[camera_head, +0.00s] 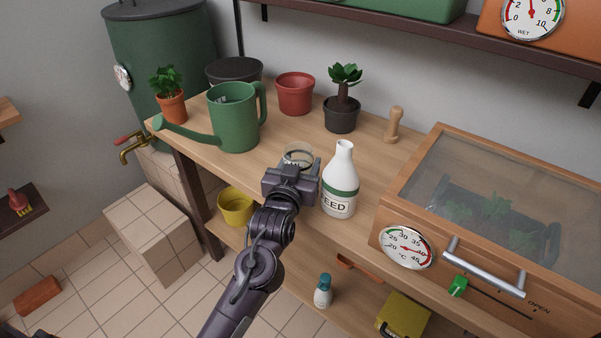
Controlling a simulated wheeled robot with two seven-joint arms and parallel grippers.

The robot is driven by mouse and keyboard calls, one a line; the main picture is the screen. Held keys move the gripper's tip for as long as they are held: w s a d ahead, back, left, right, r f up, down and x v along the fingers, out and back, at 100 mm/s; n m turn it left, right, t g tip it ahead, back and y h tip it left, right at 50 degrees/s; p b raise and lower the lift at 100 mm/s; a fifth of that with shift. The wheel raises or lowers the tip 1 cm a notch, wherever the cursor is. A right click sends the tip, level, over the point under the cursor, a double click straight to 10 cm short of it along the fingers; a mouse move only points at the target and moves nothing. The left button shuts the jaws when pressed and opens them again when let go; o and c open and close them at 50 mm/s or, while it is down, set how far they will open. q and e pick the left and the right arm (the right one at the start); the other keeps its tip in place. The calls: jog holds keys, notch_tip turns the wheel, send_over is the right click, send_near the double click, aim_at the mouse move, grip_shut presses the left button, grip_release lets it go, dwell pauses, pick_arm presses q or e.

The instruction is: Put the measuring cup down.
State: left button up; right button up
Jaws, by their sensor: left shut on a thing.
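My left gripper (294,172) is over the front part of the wooden bench, just left of the white feed bottle. It is shut on the measuring cup (298,152), a clear round cup whose rim shows just beyond the gripper. The gripper hides most of the cup, so I cannot tell whether its base touches the bench top. My right gripper is not in view.
A white feed bottle (340,185) stands close on the right. A green watering can (235,120) stands to the left, with a red pot (295,93) and a potted plant (342,112) behind. A glass-lidded propagator (450,190) fills the right. Bare bench (375,155) lies behind the bottle.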

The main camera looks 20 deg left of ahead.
pick_arm(q)
jog(key=shift+f, duration=1.1)
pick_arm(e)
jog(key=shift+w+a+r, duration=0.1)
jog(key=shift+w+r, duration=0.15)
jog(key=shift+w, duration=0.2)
pick_arm(q)
jog(key=shift+f, duration=0.1)
jog(key=o, duration=0.8)
jog(key=shift+f, duration=0.1)
jog(key=o, duration=0.4)
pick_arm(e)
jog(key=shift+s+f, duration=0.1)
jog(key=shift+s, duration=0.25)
pick_arm(q)
jog(key=shift+s+r, duration=0.1)
jog(key=shift+r, duration=0.1)
jog(key=s, duration=1.1)
jog(key=shift+s+d+r, duration=0.25)
jog(key=shift+s+r, duration=0.05)
jog(key=shift+s, duration=0.1)
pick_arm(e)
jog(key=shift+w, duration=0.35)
